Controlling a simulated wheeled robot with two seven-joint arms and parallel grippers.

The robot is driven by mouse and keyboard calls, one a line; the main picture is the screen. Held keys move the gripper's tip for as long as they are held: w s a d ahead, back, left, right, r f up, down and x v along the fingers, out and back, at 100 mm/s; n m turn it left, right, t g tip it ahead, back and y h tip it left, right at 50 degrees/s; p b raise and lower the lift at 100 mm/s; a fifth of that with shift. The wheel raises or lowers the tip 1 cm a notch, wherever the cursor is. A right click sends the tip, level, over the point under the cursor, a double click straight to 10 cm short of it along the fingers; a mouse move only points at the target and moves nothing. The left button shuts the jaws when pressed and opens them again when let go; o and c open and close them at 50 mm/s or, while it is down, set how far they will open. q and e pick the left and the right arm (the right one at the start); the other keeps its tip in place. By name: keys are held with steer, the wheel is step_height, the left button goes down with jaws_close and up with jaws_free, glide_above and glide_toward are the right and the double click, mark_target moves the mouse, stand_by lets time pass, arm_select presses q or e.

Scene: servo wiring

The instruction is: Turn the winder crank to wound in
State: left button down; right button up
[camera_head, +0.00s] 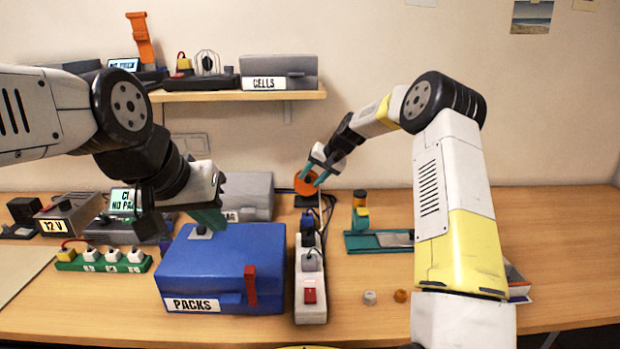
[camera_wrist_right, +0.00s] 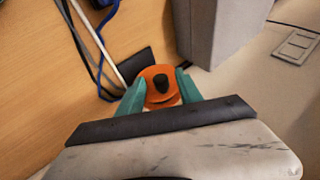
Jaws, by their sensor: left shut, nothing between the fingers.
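The winder is an orange disc (camera_head: 305,184) at the back of the table, behind the white power strip. In the right wrist view the orange disc (camera_wrist_right: 162,97) carries a black crank knob (camera_wrist_right: 160,82) near its middle. My right gripper (camera_head: 313,179) is at the disc; its teal fingers (camera_wrist_right: 160,87) stand apart on either side of the knob, with gaps to it. The disc's lower edge is partly hidden by the hand. My left gripper (camera_head: 213,224) is shut and empty above the blue PACKS case (camera_head: 205,262).
A white power strip (camera_head: 311,262) with plugs and a red switch runs forward from the winder. Cables (camera_wrist_right: 88,45) lie beside the winder. A grey case (camera_head: 252,190) stands left of it, a green fixture (camera_head: 372,242) right.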

steer(key=v, duration=0.7)
steer(key=shift+d+r, duration=0.15)
steer(key=shift+r, duration=0.2)
steer(key=shift+s, duration=0.1)
